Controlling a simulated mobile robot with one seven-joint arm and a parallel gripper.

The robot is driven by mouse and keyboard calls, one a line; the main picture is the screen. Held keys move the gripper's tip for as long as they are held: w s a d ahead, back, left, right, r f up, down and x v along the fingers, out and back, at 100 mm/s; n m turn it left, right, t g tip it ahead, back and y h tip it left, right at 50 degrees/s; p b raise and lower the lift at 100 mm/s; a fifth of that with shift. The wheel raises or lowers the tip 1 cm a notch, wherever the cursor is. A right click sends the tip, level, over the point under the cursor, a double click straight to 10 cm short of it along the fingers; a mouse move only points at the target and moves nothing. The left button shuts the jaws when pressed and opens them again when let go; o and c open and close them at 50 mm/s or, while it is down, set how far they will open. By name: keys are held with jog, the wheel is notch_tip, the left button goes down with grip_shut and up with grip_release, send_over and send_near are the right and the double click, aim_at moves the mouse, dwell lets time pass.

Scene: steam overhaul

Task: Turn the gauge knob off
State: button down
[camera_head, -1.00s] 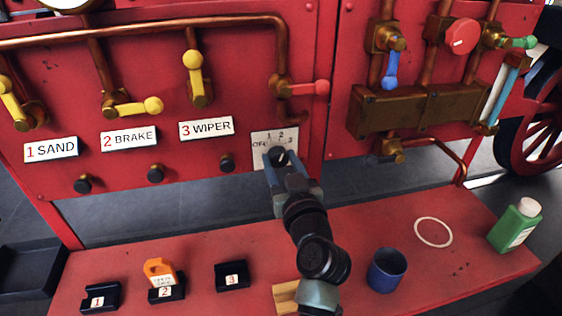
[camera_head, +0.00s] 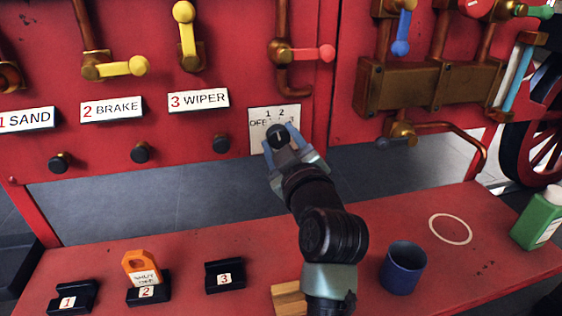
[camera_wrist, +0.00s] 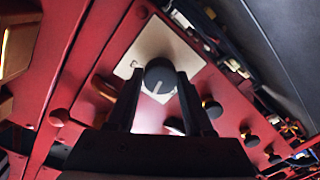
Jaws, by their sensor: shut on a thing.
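The gauge knob (camera_head: 278,136) is a round black knob with a white pointer line, on a white plate (camera_head: 257,138) marked OFF, 1, 2 and 3. The plate is on the red panel. The pointer's exact setting is hard to read; my fingers cover part of the plate. My gripper (camera_head: 282,144) is at the knob, with one finger on either side, shut on it. In the wrist view, the knob (camera_wrist: 160,74) sits between the tips of both dark fingers (camera_wrist: 159,86).
Yellow levers (camera_head: 124,67) and a red-handled valve (camera_head: 316,54) are above on the panel. Below, a red bench (camera_head: 222,254) carries an orange SHUT OFF tag (camera_head: 142,268), black numbered holders (camera_head: 224,276), a blue cup (camera_head: 403,268) and a green bottle (camera_head: 540,218).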

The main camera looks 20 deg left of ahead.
jog(key=n+b, duration=0.4)
jog(key=shift+f+n+b, duration=0.25)
jog(key=shift+n+b, duration=0.05)
jog(key=shift+b, duration=0.1)
jog(key=shift+r+n+h+b, duration=0.15)
jog(key=shift+n+h+b, duration=0.15)
jog(key=shift+n+b, duration=1.65)
jog(key=shift+n, duration=0.35)
jog(key=shift+c, duration=1.4)
grip_release()
jog(key=shift+r, duration=0.1)
jog(key=shift+s, duration=0.15)
jog(key=v, duration=1.2)
jog(key=shift+s+d+p, duration=0.3)
jog(key=shift+p, duration=0.05)
